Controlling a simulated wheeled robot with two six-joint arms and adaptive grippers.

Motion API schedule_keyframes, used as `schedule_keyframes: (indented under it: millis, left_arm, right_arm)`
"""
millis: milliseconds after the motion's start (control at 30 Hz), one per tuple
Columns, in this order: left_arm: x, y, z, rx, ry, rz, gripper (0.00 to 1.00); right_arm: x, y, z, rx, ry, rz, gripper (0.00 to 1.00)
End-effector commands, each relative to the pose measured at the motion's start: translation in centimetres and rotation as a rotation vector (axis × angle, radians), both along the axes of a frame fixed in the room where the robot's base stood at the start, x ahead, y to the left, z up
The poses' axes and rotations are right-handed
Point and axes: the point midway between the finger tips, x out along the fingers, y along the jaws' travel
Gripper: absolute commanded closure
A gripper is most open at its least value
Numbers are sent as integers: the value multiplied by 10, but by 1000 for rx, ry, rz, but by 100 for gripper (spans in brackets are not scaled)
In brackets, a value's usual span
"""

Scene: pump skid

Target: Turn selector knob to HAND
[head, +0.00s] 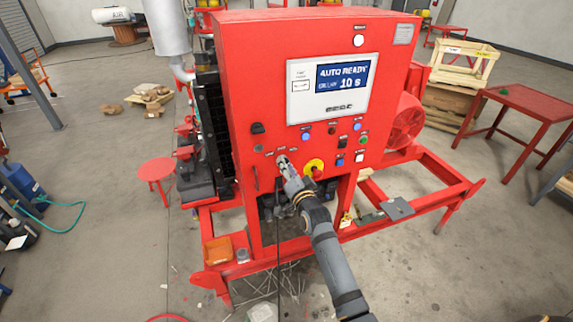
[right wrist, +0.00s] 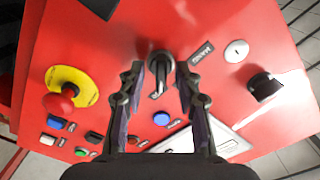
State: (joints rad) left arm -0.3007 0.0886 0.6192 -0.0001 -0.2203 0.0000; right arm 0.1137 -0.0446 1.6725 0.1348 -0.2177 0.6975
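The red control cabinet (head: 240,90) stands ahead, its screen reading AUTO READY. My right gripper (head: 284,165) reaches its lower front and covers most of the selector there. In the right wrist view, a selector knob (right wrist: 158,72) with a dark lever and metal collar sits between the spread fingertips of my right gripper (right wrist: 160,84). Gaps show on both sides of the lever, so the gripper is open around it. A small dark label (right wrist: 201,51), apparently HAND, is beside the knob. My left gripper is not in view.
A red emergency stop on a yellow disc (right wrist: 67,97) is close beside the gripper; it also shows in the head view (head: 314,168). A black knob (right wrist: 265,85), a keyhole (right wrist: 237,51) and a blue button (right wrist: 161,119) are nearby. Skid rails (head: 420,172) surround the cabinet's base.

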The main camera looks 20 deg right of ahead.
Motion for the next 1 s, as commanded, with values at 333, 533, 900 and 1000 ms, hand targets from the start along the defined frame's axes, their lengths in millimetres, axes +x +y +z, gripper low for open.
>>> schedule_keyframes:
  millis: [333, 533, 900, 1000]
  left_arm:
    - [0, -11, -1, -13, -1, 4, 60]
    - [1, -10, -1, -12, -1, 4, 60]
    - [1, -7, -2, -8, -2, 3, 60]
    - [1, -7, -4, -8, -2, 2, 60]
  right_arm:
    - [1, 0, -1, -1, 0, 0, 77]
    - [1, 0, -1, -1, 0, 0, 100]
    - [1, 0, -1, -28, -1, 0, 100]
    - [1, 0, -1, -65, -2, 0, 100]
